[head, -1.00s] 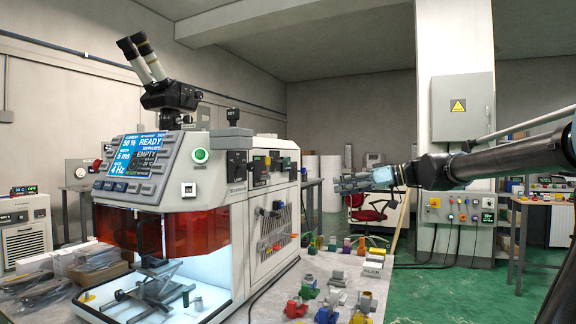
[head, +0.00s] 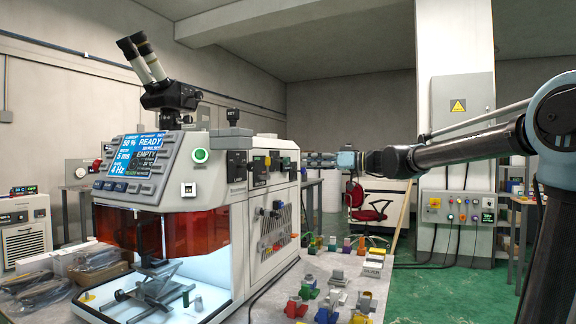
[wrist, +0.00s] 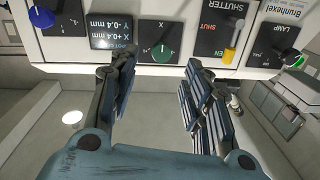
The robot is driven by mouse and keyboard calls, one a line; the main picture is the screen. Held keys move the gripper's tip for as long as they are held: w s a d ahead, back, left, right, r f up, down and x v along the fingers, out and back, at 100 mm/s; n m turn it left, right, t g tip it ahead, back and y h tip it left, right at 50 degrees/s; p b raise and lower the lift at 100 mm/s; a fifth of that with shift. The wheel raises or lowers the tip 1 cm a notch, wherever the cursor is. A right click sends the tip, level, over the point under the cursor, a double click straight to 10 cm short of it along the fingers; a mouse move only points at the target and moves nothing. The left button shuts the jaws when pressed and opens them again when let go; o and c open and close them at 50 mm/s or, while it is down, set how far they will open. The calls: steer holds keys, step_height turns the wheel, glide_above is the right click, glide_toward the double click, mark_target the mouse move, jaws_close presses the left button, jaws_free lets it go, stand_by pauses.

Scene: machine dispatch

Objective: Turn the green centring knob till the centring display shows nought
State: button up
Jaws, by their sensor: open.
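The green centring knob (wrist: 162,53) sits on a black plate marked X, near the top middle of the wrist view. The centring display (wrist: 114,33) is left of it and appears upside down, reading Y -0.4 mm and X +0.4 mm. My gripper (wrist: 158,68) is open, its fingers spread to the left and right of the knob's line. Nothing shows between the fingers, and they look short of the knob. In the head view my gripper (head: 320,160) is at the right side of the white machine (head: 210,200), where the knob is hard to make out.
A blue knob (wrist: 41,17) is left of the display. A yellow shutter lever (wrist: 231,48) and a lamp knob (wrist: 296,62) are to the right on the same panel. Several coloured parts lie on the table (head: 345,290) below.

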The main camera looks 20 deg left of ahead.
mark_target(288, 161)
steer(key=a, duration=0.9)
steer(key=shift+a, duration=0.2)
jaws_close()
